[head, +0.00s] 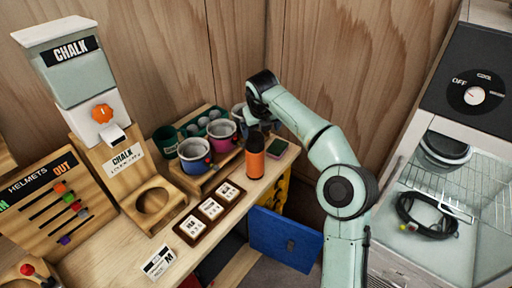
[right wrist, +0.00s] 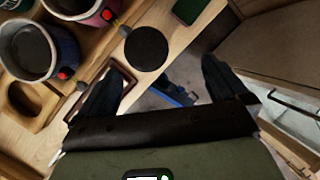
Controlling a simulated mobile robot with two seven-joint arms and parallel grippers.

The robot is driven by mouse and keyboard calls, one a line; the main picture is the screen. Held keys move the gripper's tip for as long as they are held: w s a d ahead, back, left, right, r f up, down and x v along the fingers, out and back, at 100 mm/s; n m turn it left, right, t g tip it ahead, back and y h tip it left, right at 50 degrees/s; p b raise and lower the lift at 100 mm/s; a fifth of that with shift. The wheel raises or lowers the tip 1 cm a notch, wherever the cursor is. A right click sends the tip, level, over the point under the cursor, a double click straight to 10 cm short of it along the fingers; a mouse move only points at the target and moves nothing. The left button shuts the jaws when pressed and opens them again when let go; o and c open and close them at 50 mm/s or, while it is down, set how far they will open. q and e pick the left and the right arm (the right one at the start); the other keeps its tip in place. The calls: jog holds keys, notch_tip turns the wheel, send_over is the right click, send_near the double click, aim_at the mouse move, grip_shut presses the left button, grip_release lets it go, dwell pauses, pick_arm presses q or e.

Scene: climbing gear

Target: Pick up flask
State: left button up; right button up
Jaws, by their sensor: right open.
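The flask (head: 255,159) is an orange cylinder with a black top. It stands upright near the front right edge of the wooden counter in the head view. In the right wrist view its round black top (right wrist: 146,47) shows from above, beyond and between the fingertips, nearer the left finger. My right gripper (right wrist: 163,75) is open with nothing between its fingers. In the head view my right arm reaches over from the right to just behind the flask, and its fingers are hard to make out. My left gripper is out of view.
Several enamel mugs, such as the pink one (head: 221,133) and the blue one (head: 196,155), stand in a wooden rack left of the flask. A dark tray (head: 211,208) with white labelled tiles lies in front. A green flat item (head: 277,147) lies right of the flask.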

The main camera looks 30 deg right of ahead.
aim_at(256, 136)
jog(key=shift+m+y, duration=0.3)
jog(key=shift+y, duration=0.2)
jog(key=x, duration=0.5)
jog(key=shift+w+a+f, duration=0.25)
jog(key=shift+w+a, duration=0.05)
jog(key=shift+w, duration=0.25)
jog(key=x, duration=0.5)
jog(key=shift+a, duration=0.15)
jog(key=shift+s, duration=0.1)
jog(key=shift+c, duration=0.3)
jog(key=c, duration=1.7)
jog(key=shift+r, duration=0.15)
